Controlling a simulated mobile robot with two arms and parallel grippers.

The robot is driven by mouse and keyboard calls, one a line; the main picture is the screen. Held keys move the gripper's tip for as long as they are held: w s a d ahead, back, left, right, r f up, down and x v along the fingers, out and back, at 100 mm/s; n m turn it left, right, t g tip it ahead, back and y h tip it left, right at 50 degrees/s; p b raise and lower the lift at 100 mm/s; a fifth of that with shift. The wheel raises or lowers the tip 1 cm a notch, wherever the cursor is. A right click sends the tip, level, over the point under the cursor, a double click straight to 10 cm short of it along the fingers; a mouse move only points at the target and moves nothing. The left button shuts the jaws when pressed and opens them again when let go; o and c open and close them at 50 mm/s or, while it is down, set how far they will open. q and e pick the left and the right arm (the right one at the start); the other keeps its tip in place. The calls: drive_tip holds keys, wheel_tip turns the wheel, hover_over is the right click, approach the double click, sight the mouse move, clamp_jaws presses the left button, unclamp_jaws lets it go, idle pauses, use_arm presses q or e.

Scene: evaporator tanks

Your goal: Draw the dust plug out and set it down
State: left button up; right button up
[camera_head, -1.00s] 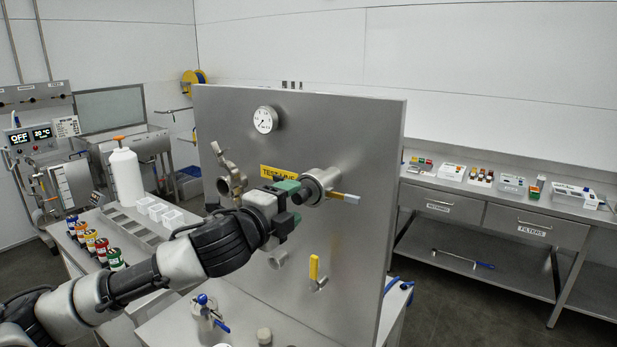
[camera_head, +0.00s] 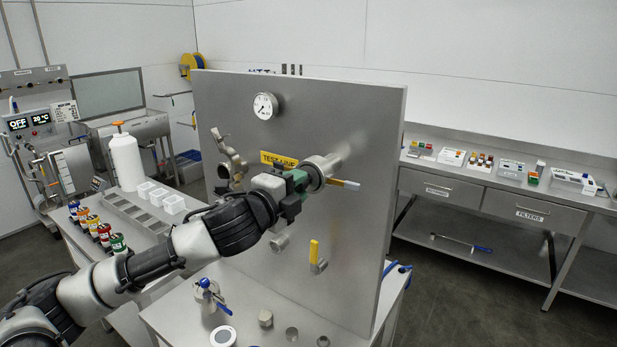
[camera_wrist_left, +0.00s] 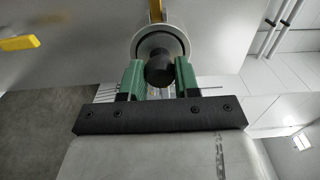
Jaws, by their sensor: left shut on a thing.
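The dust plug (camera_wrist_left: 159,70) is a dark round knob at the mouth of the steel pipe stub (camera_head: 325,168) on the upright test panel. My left gripper (camera_head: 301,182) is at that stub, and its green fingers hide the plug in the head view. In the left wrist view the fingers (camera_wrist_left: 159,78) stand either side of the knob, shut on it. The pale ring of the stub's mouth (camera_wrist_left: 161,36) surrounds the knob there. How deep the plug sits in the stub cannot be told. My right gripper is out of view.
The steel panel (camera_head: 365,200) carries a gauge (camera_head: 265,106), an open clamp fitting (camera_head: 230,160) and a yellow-handled valve (camera_head: 315,256). On the bench before it stand a blue-handled can (camera_head: 207,297), a small pale block (camera_head: 265,318) and a white-ringed disc (camera_head: 223,337).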

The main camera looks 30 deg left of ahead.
use_arm(q)
drive_tip(key=shift+s, duration=0.2)
drive_tip(key=shift+s+b, duration=0.3)
drive_tip(key=shift+s, duration=0.25)
drive_tip(key=shift+s+a, duration=0.1)
drive_tip(key=shift+s, duration=0.2)
drive_tip(key=shift+s+b, duration=0.3)
drive_tip(key=shift+s, duration=0.05)
drive_tip(key=shift+s, duration=0.2)
drive_tip(key=shift+s, duration=0.1)
drive_tip(key=s+b, duration=0.3)
drive_tip(key=s, duration=0.1)
drive_tip(key=s+b, duration=0.1)
drive_tip(key=b, duration=0.1)
drive_tip(key=shift+s+a+b, duration=0.25)
drive_tip(key=shift+s+b, duration=0.1)
drive_tip(key=shift+s, duration=0.05)
